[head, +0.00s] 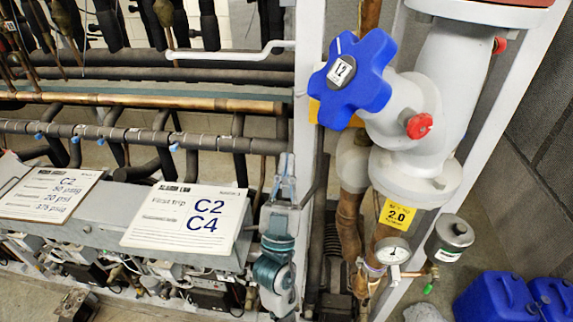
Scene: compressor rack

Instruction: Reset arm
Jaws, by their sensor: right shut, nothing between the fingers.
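My right gripper (287,165) points upward in the lower middle of the head view, with my arm below it. Its fingers are together and hold nothing. It is in front of the rack's grey upright post, left of the large valve; I cannot tell whether it touches the post. The blue valve handwheel (372,95) with a "12" label is up and right of the gripper, apart from it. My left gripper is out of view.
A grey valve body (440,90) and a pressure gauge (393,250) stand at right. Cards marked C2 and C4 (190,215) lie on the grey rack ledge at left. Pipes (150,102) run behind. Blue jugs (500,298) stand on the floor at lower right.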

